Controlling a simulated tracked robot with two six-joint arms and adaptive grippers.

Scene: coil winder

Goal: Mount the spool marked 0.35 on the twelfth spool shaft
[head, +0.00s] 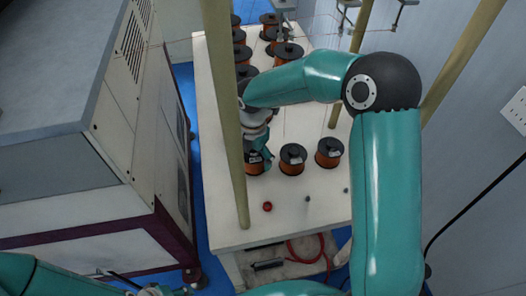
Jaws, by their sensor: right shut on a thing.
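My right gripper (262,152) reaches down at the near left of the white table (225,210). It is shut on a copper-wound spool (254,168) with dark flanges, partly hidden by the fingers and a post. The spool is low, by the table top; I cannot tell whether it sits on a shaft. Beside it stand another spool (292,163) and a third (329,156), with small pale labels too small to read. Two short dark pegs, one nearer the middle (308,199) and one at the right (346,190), show in front. My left gripper (158,291) is only partly visible at the bottom edge.
A pale yellow post (229,130) rises close left of my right gripper. More posts stand at the right. Several spools (287,53) fill the table's far part. A red knob (267,207) sits at the front. A large grey cabinet (60,170) stands left.

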